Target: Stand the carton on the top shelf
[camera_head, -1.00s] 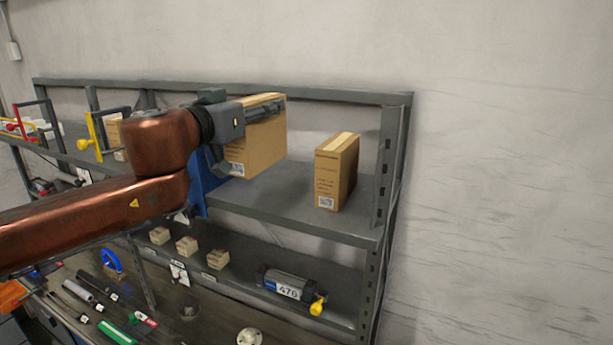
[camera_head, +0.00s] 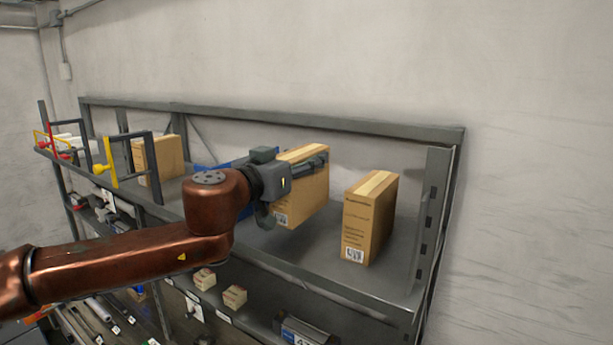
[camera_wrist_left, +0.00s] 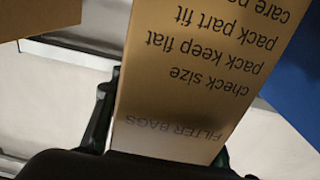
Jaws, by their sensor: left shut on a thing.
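My left gripper (camera_head: 290,184) is shut on a tan carton (camera_head: 310,197), gripping it from the left. The carton is upright at the top shelf (camera_head: 325,268); I cannot tell whether its base touches the board. In the left wrist view the held carton (camera_wrist_left: 195,85) fills the middle, its "FILTER BAGS" print upside down, between the dark fingers (camera_wrist_left: 160,135). My right gripper is not in view.
A similar carton (camera_head: 368,218) stands close to the right, with a narrow gap. A blue thing (camera_head: 232,162) is behind my gripper. The shelf's right post (camera_head: 432,220) bounds that end.

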